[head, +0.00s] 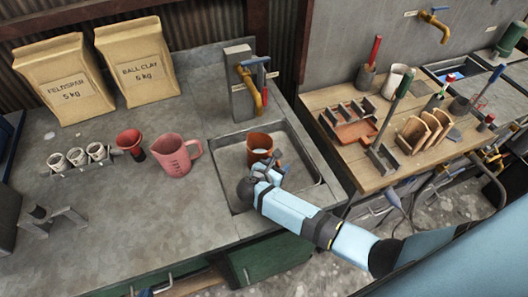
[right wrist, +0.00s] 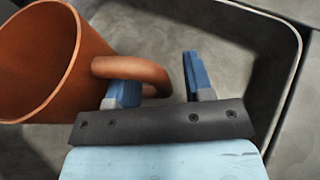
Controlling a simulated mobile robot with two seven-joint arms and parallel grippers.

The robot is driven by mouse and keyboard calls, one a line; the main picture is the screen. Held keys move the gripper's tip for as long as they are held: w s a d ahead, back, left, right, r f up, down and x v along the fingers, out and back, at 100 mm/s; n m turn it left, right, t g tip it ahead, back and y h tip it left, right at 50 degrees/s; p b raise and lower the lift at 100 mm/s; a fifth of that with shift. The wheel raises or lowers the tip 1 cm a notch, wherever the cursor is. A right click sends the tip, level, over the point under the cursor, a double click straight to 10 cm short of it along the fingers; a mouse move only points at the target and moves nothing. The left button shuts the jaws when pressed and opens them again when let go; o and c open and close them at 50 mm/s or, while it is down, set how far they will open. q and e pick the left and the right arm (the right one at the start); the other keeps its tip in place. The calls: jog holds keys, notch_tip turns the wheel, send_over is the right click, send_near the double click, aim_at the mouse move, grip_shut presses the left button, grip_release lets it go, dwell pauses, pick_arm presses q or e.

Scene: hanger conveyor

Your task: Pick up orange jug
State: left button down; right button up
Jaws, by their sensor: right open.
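The orange jug (head: 259,147) stands in the sink basin, open side up. In the right wrist view the jug (right wrist: 50,60) is at the left, with its loop handle reaching right. My right gripper (head: 268,168) is open at the jug's near side. In the right wrist view its blue fingers (right wrist: 160,85) are apart. The left finger shows by the handle loop, partly behind its upper bar, and the right finger is beyond the handle's outer end. Contact cannot be told. What seems to be the tip of my left gripper (head: 148,292) just shows at the bottom edge.
The sink rim (head: 225,185) surrounds the jug, with a yellow tap (head: 252,85) behind it. A pink jug (head: 176,155), a red funnel (head: 131,143), small white cups (head: 77,157) and two bags (head: 140,65) stand left. A wooden table (head: 345,150) with tools is right.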

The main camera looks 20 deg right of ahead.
jog(key=shift+s+a+r, duration=0.15)
jog(key=shift+c, duration=0.8)
jog(key=c, duration=0.3)
grip_shut()
pick_arm(q)
jog(key=shift+s+a+f, duration=0.1)
jog(key=shift+s+a, duration=0.05)
jog(key=shift+s, duration=0.1)
